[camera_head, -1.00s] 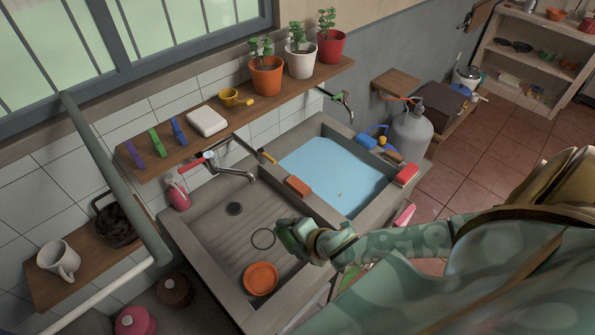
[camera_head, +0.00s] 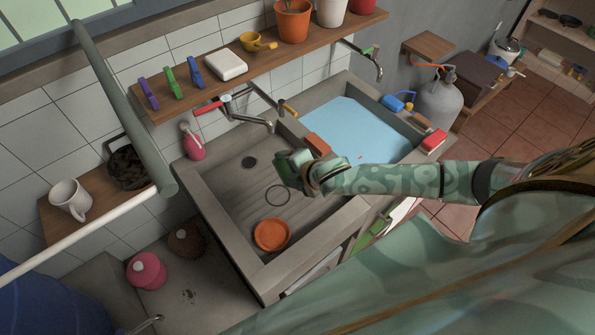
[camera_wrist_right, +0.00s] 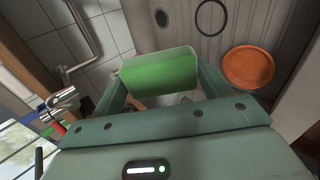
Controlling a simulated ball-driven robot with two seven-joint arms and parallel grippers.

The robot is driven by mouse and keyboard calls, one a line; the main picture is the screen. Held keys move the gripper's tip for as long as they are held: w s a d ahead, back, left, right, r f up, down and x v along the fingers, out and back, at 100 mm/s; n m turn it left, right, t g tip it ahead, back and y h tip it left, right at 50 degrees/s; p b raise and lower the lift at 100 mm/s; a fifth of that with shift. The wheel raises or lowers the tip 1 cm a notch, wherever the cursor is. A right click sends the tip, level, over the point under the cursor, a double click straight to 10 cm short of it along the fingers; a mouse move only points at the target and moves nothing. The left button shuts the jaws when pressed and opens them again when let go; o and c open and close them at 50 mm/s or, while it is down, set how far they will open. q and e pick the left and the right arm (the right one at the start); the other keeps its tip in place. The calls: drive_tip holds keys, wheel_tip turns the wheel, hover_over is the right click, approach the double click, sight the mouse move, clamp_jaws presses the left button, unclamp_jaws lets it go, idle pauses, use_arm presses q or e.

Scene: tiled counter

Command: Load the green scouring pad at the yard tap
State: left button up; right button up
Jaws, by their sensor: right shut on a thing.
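The green scouring pad (camera_wrist_right: 160,74) is clamped between the two fingers of my right gripper (camera_wrist_right: 162,82) in the right wrist view. In the head view my right gripper (camera_head: 292,170) hangs over the ribbed left basin of the sink, and the pad there is mostly hidden by the hand. The tap (camera_head: 250,118) with a red lever stands at the wall behind the basin, up and left of the gripper. A second tap (camera_head: 370,56) is on the wall above the water-filled basin. My left gripper is not in view.
An orange dish (camera_head: 272,235) and a dark ring (camera_head: 278,194) lie in the left basin. A reddish-brown block (camera_head: 317,145) sits on the divider beside the water (camera_head: 362,136). A wooden shelf (camera_head: 215,84) holds pegs, white soap and pots. A grey-green bar crosses the left side.

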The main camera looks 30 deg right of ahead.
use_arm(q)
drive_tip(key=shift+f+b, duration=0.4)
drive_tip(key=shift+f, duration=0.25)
use_arm(e)
drive_tip(key=shift+w+f, duration=0.25)
drive_tip(key=shift+w, duration=1)
drive_tip(key=shift+w+f, duration=0.25)
drive_tip(key=shift+w, duration=1)
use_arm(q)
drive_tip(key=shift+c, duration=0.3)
